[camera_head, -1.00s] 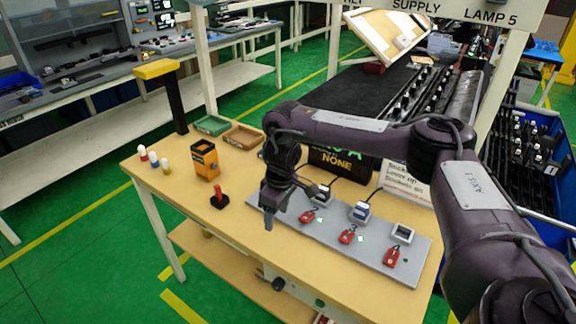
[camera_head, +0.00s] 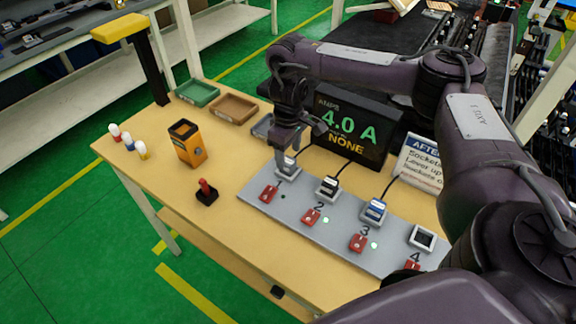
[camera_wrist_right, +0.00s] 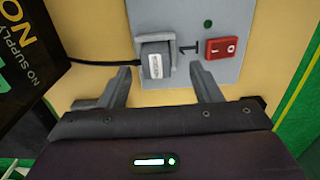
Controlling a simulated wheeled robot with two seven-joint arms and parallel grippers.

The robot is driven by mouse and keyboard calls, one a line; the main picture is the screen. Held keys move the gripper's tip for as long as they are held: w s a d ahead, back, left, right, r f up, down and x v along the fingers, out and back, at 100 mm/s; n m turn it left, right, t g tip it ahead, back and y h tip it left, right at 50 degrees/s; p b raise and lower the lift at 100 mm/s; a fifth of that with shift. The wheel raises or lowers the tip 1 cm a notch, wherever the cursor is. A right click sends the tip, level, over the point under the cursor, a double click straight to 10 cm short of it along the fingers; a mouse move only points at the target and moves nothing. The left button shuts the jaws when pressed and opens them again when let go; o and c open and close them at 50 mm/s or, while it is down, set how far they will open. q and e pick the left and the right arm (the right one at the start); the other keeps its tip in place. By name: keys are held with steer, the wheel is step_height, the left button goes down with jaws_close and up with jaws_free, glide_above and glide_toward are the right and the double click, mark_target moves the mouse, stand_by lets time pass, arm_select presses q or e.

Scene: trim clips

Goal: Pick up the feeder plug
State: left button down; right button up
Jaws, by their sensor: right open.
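A grey plug (camera_head: 287,167) with a pale label and a dark cable sits in socket 1 at the left end of the grey panel (camera_head: 300,230). It also shows in the right wrist view (camera_wrist_right: 154,62). A dark plug (camera_head: 328,188) sits in socket 2 and a blue-labelled plug (camera_head: 375,210) in socket 3. Socket 4 (camera_head: 422,237) is empty. No readable label tells which is the feeder plug. My right gripper (camera_wrist_right: 159,75) is open just above the socket 1 plug, one finger on each side in the picture; contact cannot be told. My left gripper is not in view.
Red switches (camera_head: 269,193) line the panel's front; lamps 2 and 3 glow green, lamp 1 is dark. A display (camera_head: 350,128) reading "4.0 A" and "NONE" and a sign (camera_head: 420,162) stand behind. An orange box (camera_head: 187,146) and red-handled lever (camera_head: 206,193) stand left.

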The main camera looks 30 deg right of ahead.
mark_target(288, 160)
steer(key=f, duration=0.2)
steer(key=f+p, duration=0.1)
steer(key=shift+w+d, duration=0.15)
steer(key=shift+w, duration=0.1)
steer(key=shift+w+f, duration=0.15)
steer(key=shift+f, duration=0.7)
steer(key=shift+r, duration=0.1)
steer(key=c, duration=0.8)
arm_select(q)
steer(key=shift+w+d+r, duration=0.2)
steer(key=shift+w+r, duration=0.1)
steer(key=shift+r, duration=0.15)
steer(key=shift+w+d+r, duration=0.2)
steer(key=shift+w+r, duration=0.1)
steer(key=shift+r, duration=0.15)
arm_select(e)
steer(key=shift+c, duration=1.4)
